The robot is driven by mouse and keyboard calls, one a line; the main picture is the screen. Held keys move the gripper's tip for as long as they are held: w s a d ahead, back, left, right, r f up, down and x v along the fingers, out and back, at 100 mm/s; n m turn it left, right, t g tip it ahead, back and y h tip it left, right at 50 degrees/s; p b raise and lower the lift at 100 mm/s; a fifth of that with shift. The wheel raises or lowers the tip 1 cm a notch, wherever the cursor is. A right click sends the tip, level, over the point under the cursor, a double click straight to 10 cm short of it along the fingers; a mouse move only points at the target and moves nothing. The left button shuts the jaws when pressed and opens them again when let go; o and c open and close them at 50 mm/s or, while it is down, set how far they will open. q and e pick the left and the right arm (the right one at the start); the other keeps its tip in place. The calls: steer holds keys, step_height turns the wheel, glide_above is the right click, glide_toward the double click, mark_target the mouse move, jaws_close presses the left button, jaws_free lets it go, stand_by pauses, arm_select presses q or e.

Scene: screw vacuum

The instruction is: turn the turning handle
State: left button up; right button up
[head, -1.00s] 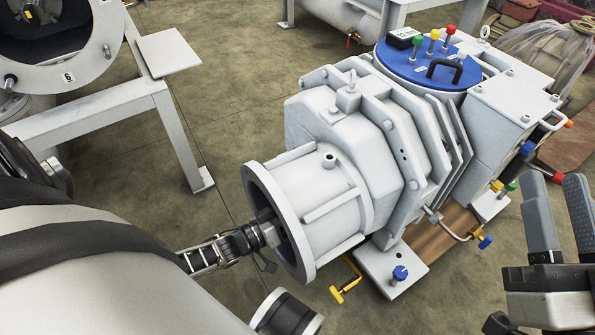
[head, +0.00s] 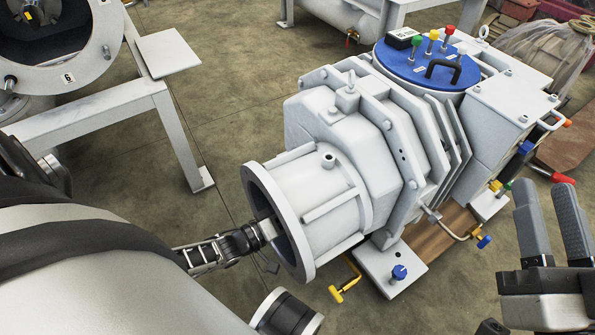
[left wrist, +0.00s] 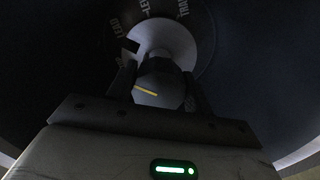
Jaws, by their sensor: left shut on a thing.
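The white screw vacuum pump (head: 335,135) stands in the middle of the head view, its round open flange (head: 268,190) facing my left arm. My left gripper (head: 262,228) reaches into this flange; its fingertips are hidden there in the head view. In the left wrist view, my left gripper (left wrist: 160,88) is shut on a grey rounded part, apparently the turning handle (left wrist: 158,80), which has a short yellow line. A pale round hub lies behind it, with lettering on the dark surface around it. My right gripper (head: 549,186) is empty, its fingers apart, at the right.
A blue disc (head: 420,68) with coloured knobs and a black grip sits on top of the pump. A grey stand (head: 165,125) is at left; bare floor lies between.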

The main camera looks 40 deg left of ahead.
arm_select(q)
steer(key=shift+s, duration=0.15)
steer(key=o, duration=1)
arm_select(e)
steer(key=shift+r, duration=0.1)
arm_select(q)
steer(key=shift+s, duration=0.1)
steer(key=shift+s+a, duration=0.2)
steer(key=shift+s, duration=0.15)
steer(key=p+v, duration=0.2)
steer(key=v, duration=1.3)
arm_select(e)
steer(key=f+m+g, duration=0.1)
steer(key=s+f+m+g+h, duration=0.1)
steer(key=f, duration=0.1)
steer(key=f+m+g, duration=0.1)
steer(key=shift+s+a+f, duration=0.3)
steer(key=shift+a, duration=0.05)
